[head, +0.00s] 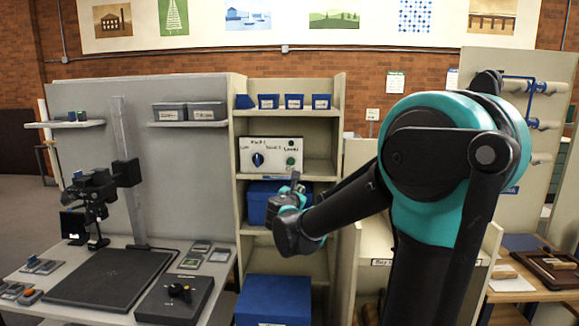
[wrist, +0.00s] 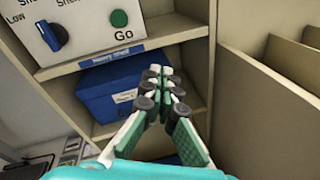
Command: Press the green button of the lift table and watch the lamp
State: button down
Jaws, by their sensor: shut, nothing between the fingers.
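A white control panel (head: 270,153) stands on a shelf of the beige rack. It carries a blue knob (head: 257,159) at its left and a round green button (head: 291,160) at its right. In the wrist view, the green button (wrist: 119,18) sits above the word "Go", and the blue knob (wrist: 52,36) is beside "Low". My gripper (head: 296,178) is shut and empty, just below the button in the head view. In the wrist view, its fingertips (wrist: 159,76) meet below and right of the button, apart from it. I cannot make out a lit lamp on the panel.
A blue box (wrist: 112,92) lies on the shelf under the panel; a shelf edge (wrist: 135,52) with a blue label runs between them. The rack's side wall (wrist: 210,60) stands close on the right. Small blue bins (head: 294,101) sit above. A larger blue box (head: 273,298) is low down.

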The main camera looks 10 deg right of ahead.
jog(key=w+a+r+n+t+y, duration=0.1)
jog(key=w+a+r+n+t, duration=0.1)
jog(key=a+r+n, duration=0.2)
jog(key=shift+a+n, duration=0.55)
jog(key=shift+n, duration=0.35)
jog(key=shift+w, duration=0.15)
send_near(291, 162)
jog(key=x, duration=0.5)
jog(key=shift+w+f, duration=0.1)
jog(key=shift+w, duration=0.05)
jog(key=shift+x, duration=0.8)
